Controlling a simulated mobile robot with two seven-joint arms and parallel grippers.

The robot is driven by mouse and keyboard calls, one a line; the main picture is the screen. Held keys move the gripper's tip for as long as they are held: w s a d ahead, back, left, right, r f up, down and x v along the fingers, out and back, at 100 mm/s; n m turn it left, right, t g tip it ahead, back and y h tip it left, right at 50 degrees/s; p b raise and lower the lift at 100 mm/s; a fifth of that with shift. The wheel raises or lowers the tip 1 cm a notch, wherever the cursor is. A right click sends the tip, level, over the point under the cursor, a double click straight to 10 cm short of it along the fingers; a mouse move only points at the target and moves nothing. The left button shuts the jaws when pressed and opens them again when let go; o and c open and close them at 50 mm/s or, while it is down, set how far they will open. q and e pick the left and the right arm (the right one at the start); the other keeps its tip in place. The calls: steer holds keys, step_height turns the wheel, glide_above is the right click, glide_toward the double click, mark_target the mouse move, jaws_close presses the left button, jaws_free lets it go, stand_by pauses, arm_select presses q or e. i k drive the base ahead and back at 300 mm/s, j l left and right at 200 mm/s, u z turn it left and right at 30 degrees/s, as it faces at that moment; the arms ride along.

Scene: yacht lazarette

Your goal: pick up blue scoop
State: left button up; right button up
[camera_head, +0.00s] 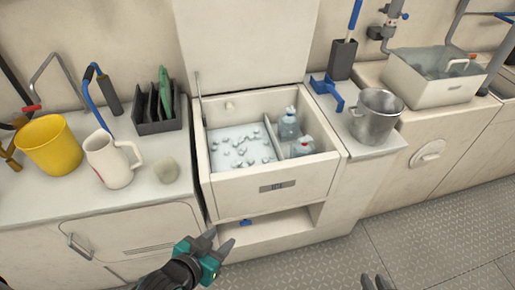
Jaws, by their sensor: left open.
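A blue object (328,91) that looks like the scoop lies on the counter just right of the open ice box, left of the steel pot. Its exact shape is too small to tell. My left gripper (222,241), with teal parts, is open and empty. It shows in front of the ice box's lower left side, well below and left of the blue object. My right gripper (377,282) shows only as grey tips at the bottom edge, far below the blue object. Most of it is cut off.
The ice box (276,187) holds ice and bottles, its lid raised. A steel pot (376,117) and dark holder (342,59) stand near the blue object. A yellow bucket (50,145), white jug (110,160) and dark rack (158,127) are left. The floor (440,240) is clear at right.

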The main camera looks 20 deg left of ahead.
mark_target(327, 86)
steer(key=i+l, duration=0.15)
steer(key=i+l+u, duration=0.15)
steer(key=u, duration=0.2)
steer(key=i+l+u, duration=0.15)
steer(key=u, duration=0.2)
steer(key=i+l, duration=0.05)
steer(key=i, duration=0.05)
